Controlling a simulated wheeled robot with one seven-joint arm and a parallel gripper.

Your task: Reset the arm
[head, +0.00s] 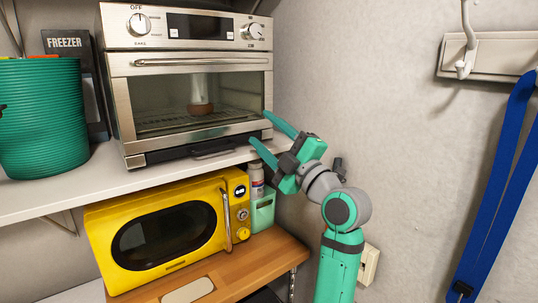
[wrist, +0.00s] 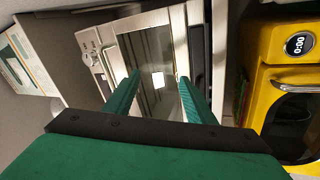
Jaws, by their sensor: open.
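My gripper (head: 262,134) is at the end of my green and grey arm, right of centre in the head view. Its two green fingers are spread apart with nothing between them. They point left, toward the lower right corner of the silver toaster oven (head: 190,62). I cannot tell whether a fingertip touches the oven. In the wrist view the open fingers (wrist: 155,85) point at the oven's glass door (wrist: 150,55), which appears turned on its side. The oven door is closed, and a small brown-based object (head: 200,100) shows behind the glass.
A yellow microwave (head: 165,235) stands on a wooden surface (head: 270,262) below the white shelf (head: 80,188). A green container (head: 262,210) holding a bottle (head: 256,177) is beside it, close under my gripper. A blue strap (head: 495,190) hangs at right. Bare wall lies between.

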